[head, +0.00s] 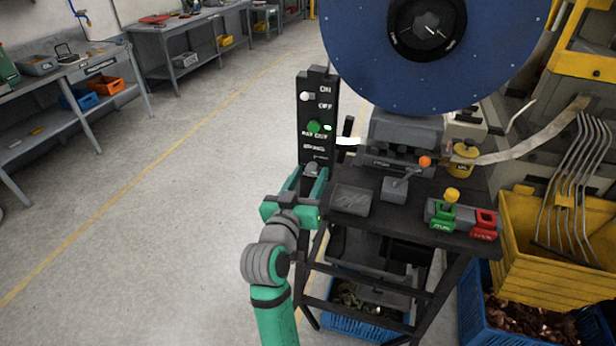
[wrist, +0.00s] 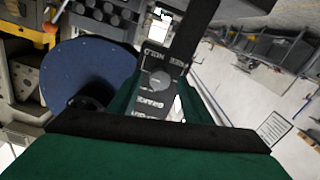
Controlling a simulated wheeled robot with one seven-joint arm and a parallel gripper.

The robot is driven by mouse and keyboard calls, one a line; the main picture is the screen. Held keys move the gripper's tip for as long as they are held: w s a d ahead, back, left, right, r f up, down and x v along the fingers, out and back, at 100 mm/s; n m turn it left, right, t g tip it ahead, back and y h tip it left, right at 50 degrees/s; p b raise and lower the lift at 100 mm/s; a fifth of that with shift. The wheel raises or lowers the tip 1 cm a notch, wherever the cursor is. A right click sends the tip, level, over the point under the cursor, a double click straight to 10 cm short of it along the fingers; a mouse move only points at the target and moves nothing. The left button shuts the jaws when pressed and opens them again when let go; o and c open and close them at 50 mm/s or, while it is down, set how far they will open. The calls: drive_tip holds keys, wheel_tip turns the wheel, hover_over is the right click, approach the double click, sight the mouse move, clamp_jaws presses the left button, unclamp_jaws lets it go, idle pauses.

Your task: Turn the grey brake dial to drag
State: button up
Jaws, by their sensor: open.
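The grey brake dial (head: 311,169) sits low on the black upright control panel (head: 318,90), left of the big blue disc. In the wrist view the dial (wrist: 161,80) is a round grey knob with white lettering around it, partly blurred; I cannot tell which mark it points at. My gripper (head: 312,180) is in front of the dial, green fingers apart. In the wrist view my gripper (wrist: 163,95) has one finger to each side of the dial. I cannot tell whether either finger touches it.
Above the dial on the panel are a green knob (head: 314,127) and a white toggle (head: 307,96). To the right stand a blue disc (head: 370,60), an orange-tipped lever (head: 424,162) and green (head: 442,216) and red (head: 484,224) boxes. The floor at left is clear.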

drive_tip(key=shift+a, duration=0.1)
drive_tip(key=c, duration=1.1)
drive_tip(key=shift+o, duration=0.2)
drive_tip(key=shift+n, duration=0.3)
drive_tip(key=n, duration=0.5)
drive_tip(key=shift+a, duration=0.1)
drive_tip(key=n, duration=0.3)
drive_tip(key=shift+n, duration=0.4)
drive_tip(key=n, duration=0.4)
drive_tip(key=shift+n, duration=2.2)
drive_tip(key=shift+f, duration=0.1)
